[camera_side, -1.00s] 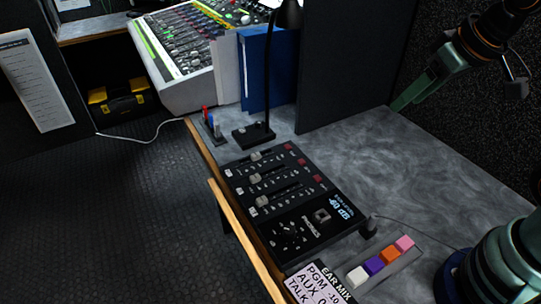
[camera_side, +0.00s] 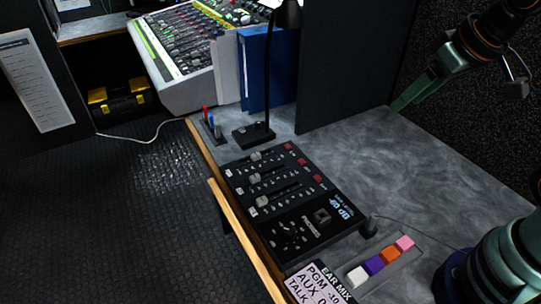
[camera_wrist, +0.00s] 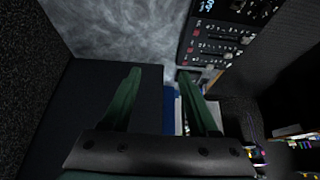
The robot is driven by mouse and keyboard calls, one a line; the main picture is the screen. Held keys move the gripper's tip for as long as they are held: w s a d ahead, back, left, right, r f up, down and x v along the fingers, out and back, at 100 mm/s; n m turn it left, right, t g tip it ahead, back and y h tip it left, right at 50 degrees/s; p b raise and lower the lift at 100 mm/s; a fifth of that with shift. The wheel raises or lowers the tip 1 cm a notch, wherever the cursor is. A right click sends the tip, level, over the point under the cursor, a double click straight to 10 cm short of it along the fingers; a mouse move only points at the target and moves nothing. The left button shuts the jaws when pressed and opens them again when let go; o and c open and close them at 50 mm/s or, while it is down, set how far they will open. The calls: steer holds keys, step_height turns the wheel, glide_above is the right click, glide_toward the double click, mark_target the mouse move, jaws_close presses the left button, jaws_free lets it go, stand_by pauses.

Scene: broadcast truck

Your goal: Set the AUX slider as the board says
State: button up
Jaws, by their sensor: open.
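A black mixer box (camera_side: 325,236) with three slider tracks lies on the grey desk. Its grey slider caps are a far one (camera_side: 256,156), a middle one (camera_side: 254,178) and a near one (camera_side: 262,202). The labels beside them are too small to read, so I cannot tell which is AUX. The board (camera_side: 312,284) reads EAR MIX, PGM -10, AUX 0 and TALK, and is cut off at the frame bottom. My green gripper (camera_side: 397,106) is open and empty above the desk, well right of the mixer. In the wrist view its fingers (camera_wrist: 160,75) are apart, with part of the mixer (camera_wrist: 217,35) at the upper right.
A black lamp (camera_side: 254,133) and blue binder (camera_side: 256,65) stand behind the mixer, beside a dark partition (camera_side: 345,65). A strip of coloured blocks (camera_side: 381,260) and a black knob (camera_side: 369,228) sit in front to the right.

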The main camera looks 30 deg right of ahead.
stand_by(0.4)
steer(key=w+a+r+g, duration=0.2)
steer(key=w+a+r, duration=0.55)
steer(key=r, duration=0.25)
steer(key=g, duration=0.4)
glide_above(255, 176)
step_height(255, 176, down, 5)
step_height(255, 176, down, 26)
steer(key=shift+f, duration=0.25)
jaws_close()
steer(key=shift+r, duration=0.1)
stand_by(1.2)
